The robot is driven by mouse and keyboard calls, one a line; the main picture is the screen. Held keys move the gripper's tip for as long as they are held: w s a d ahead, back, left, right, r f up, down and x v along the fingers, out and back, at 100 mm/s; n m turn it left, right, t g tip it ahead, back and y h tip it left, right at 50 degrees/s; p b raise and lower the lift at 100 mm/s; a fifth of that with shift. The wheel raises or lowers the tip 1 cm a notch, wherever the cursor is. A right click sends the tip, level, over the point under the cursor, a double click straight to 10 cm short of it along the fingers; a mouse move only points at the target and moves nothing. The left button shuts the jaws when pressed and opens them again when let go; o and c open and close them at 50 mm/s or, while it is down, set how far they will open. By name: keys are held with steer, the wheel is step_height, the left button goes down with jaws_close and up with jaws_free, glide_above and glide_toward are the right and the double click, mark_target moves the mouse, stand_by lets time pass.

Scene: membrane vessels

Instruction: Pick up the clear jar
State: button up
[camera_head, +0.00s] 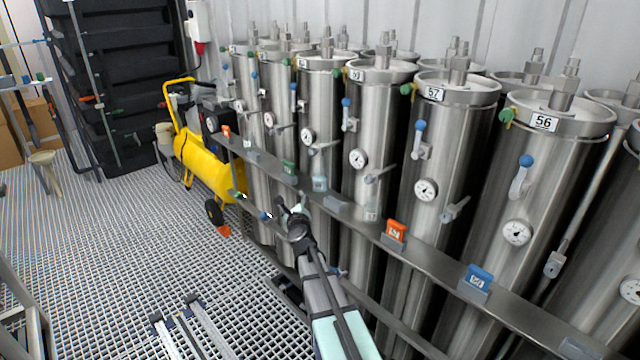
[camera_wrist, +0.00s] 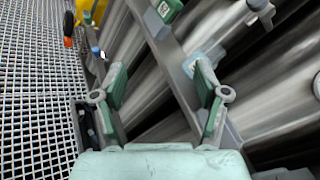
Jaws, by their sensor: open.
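A pale, see-through, blue-tinted piece (camera_head: 319,183) stands on the metal rail, and looks like the clear jar, though its shape is too small to be sure. In the wrist view, the pale piece (camera_wrist: 207,57) is partly hidden behind my right fingertip. My gripper (camera_head: 292,207) is open and empty, in front of the rail and a little left of and below the piece. In the wrist view, the green-padded fingers of my gripper (camera_wrist: 161,75) are spread apart, with the rail running diagonally beyond them.
The rail (camera_head: 440,262) runs in front of several steel vessels (camera_head: 430,150) with gauges and valve levers. It also carries a green piece (camera_head: 288,168), an orange one (camera_head: 396,232) and a blue one (camera_head: 478,278). A yellow compressor (camera_head: 205,165) stands left. The grating floor (camera_head: 110,240) is mostly open.

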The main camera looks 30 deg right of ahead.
steer(key=s+d+r+m+g+h, duration=0.15)
steer(key=d+m+h, duration=0.4)
steer(key=m, duration=0.55)
steer(key=p, duration=0.2)
glide_toward(319, 176)
steer(key=x, duration=0.6)
steer(key=shift+w+r, duration=0.2)
steer(key=shift+f+p+x, duration=0.2)
steer(key=shift+p+x, duration=0.8)
steer(key=shift+x, duration=2.15)
steer(key=shift+s+d, duration=0.1)
steer(key=c, duration=1.4)
